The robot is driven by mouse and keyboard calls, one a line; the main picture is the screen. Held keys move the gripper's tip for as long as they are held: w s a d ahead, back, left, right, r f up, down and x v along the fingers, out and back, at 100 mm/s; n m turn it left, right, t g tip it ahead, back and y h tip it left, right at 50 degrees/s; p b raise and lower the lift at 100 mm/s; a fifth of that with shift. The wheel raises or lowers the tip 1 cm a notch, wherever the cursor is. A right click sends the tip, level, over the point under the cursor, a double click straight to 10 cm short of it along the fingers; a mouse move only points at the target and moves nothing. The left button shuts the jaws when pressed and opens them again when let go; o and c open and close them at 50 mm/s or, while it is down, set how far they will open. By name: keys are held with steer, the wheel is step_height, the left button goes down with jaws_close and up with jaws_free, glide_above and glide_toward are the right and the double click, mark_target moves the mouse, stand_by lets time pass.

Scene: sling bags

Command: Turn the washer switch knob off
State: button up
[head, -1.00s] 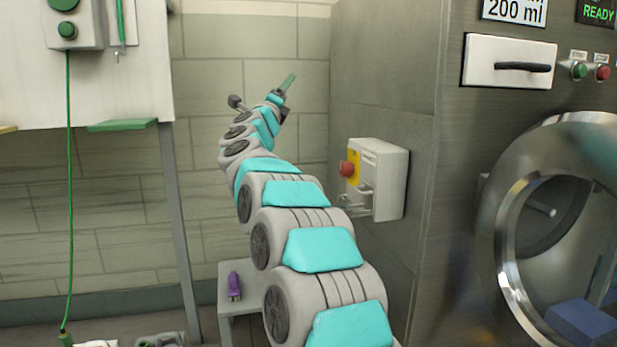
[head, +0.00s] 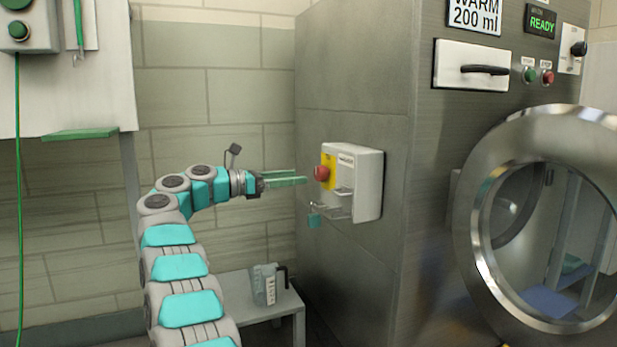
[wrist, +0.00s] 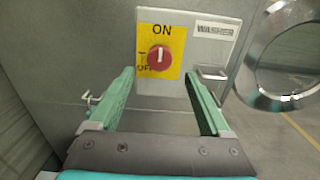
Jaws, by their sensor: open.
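The red knob (head: 321,173) sits on a yellow plate on the front of the pale switch box (head: 368,185), which is mounted on the grey side panel. In the wrist view, the knob (wrist: 159,58) has an upright white mark in line with the ON label above it. OFF is printed at its lower left, partly covered by the knob. My gripper (head: 302,176) is open and empty, pointing at the knob from the left. In the wrist view, the green fingers of my gripper (wrist: 159,75) stand either side of the knob, apart from it.
A metal bracket (wrist: 212,73) juts from the box, right of my right finger. A teal padlock (head: 314,219) hangs below the box's front. A measuring jug (head: 264,285) stands on a low bench (head: 285,300). The washer's round door (head: 465,230) is at the right.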

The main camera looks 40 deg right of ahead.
mark_target(316, 174)
steer(key=x, duration=0.6)
jaws_close()
stand_by(0.6)
